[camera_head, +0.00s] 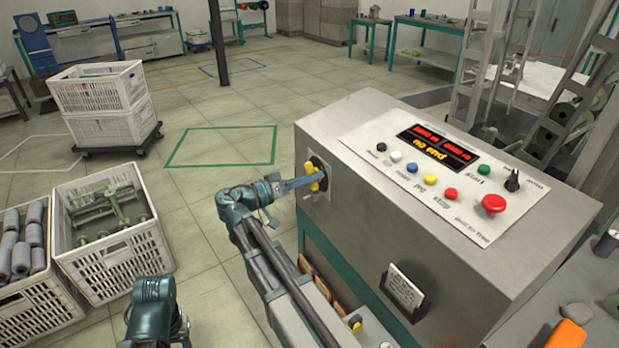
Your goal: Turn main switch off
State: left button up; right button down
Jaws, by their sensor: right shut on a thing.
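The main switch (315,175) is a yellow knob on a dark round plate on the left side face of the grey control cabinet (440,250). My right gripper (308,182) is at the cabinet's side and shut on the yellow knob. Its fingers partly hide the knob, and the exact angle of the knob is hard to tell. My left arm shows at the bottom left, low beside the crates; its fingers are not in view.
The sloped panel has a lit red display (438,146), several coloured buttons and a red mushroom button (493,204). A stacked crate trolley (105,105) is behind. The floor between is clear.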

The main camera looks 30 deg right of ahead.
jog(key=shift+n, duration=0.4)
jog(key=n, duration=0.3)
jog(key=shift+n, duration=0.3)
jog(key=n, duration=0.3)
jog(key=shift+n, duration=0.4)
grip_release()
